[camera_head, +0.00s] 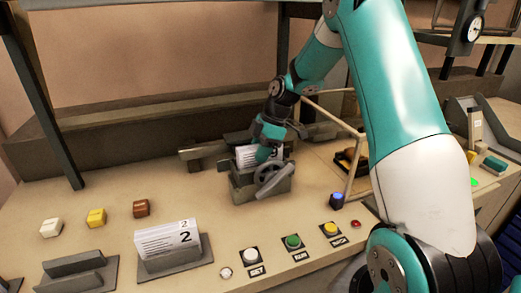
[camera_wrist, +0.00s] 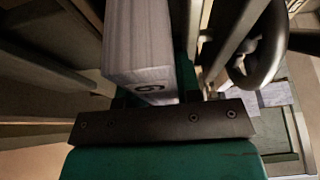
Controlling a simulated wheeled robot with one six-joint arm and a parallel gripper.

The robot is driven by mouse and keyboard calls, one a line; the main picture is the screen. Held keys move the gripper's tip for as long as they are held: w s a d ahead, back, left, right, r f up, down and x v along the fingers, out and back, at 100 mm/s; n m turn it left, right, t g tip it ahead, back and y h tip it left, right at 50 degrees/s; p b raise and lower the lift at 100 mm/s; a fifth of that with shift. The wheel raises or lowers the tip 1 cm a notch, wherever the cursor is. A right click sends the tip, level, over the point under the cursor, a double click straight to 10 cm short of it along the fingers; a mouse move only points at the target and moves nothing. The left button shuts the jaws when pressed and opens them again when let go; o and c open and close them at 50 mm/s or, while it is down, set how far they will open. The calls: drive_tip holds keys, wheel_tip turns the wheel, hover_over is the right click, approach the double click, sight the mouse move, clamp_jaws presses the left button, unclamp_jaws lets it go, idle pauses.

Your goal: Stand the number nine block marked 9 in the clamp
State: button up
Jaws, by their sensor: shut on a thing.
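The number nine block (camera_head: 245,154) is a white block of page-like layers, held upright at the grey clamp (camera_head: 250,193) in the middle of the bench. In the wrist view the block (camera_wrist: 138,45) shows a dark digit that reads as a 9 or an upside-down 6. My teal gripper (camera_head: 268,146) is shut on the block from above and to its right. The block's lower part is hidden behind the clamp's front jaw, so I cannot tell whether it rests on the clamp's floor. The clamp's handwheel (camera_head: 273,180) is on its front and shows dark in the wrist view (camera_wrist: 262,55).
A block marked 2 (camera_head: 167,243) stands in a grey holder at front left. White, yellow and brown cubes (camera_head: 141,208) sit behind it. White, green and yellow buttons (camera_head: 292,242) line the front. A thin frame (camera_head: 353,165) and blue knob (camera_head: 337,200) stand right of the clamp.

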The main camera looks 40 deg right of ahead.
drive_tip(key=shift+f, duration=0.15)
drive_tip(key=o, duration=1.1)
drive_tip(key=shift+c, duration=0.2)
drive_tip(key=shift+r, duration=0.3)
drive_tip(key=shift+d+r, duration=0.25)
drive_tip(key=shift+r, duration=0.05)
drive_tip(key=b+v, duration=0.2)
drive_tip(key=v, duration=0.9)
drive_tip(key=shift+s, duration=0.1)
drive_tip(key=shift+a, duration=0.1)
